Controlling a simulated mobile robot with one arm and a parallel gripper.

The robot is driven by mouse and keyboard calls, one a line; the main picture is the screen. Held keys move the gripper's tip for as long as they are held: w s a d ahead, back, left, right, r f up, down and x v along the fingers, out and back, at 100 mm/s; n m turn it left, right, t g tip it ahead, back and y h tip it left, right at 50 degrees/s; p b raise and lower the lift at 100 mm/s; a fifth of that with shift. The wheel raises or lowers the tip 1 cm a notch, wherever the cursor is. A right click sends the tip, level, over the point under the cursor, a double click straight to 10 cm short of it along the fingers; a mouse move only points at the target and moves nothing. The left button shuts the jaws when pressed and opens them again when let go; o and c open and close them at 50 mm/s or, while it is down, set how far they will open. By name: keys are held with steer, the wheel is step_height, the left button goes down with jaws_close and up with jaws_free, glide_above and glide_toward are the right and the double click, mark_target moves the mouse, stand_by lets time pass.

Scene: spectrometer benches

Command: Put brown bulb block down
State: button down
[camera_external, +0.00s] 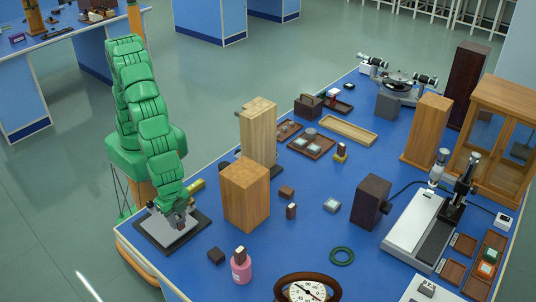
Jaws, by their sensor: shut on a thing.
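My gripper (180,220) is at the near left of the blue bench, low over a grey plate on a black mat (150,238). It is shut on a small dark thing, taken as the brown bulb block (180,226), which is mostly hidden by the fingers. I cannot tell whether the block touches the plate. My green arm comes down from above and behind.
A tall wooden block (246,195) stands close to the right of my gripper, with a pale wooden block (258,132) behind it.

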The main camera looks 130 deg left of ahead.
steer(key=w+d+f, duration=0.2)
steer(key=w+f, duration=0.1)
steer(key=w, duration=0.2)
glide_above(197, 272)
steer(key=s, duration=0.1)
step_height(197, 272, down, 4)
steer(key=shift+s+a+f, duration=0.1)
steer(key=shift+a+f, duration=0.05)
steer(key=shift+w+f, duration=0.5)
steer(key=shift+f, duration=1.6)
steer(key=shift+f, duration=0.1)
steer(key=c, duration=0.9)
jaws_free()
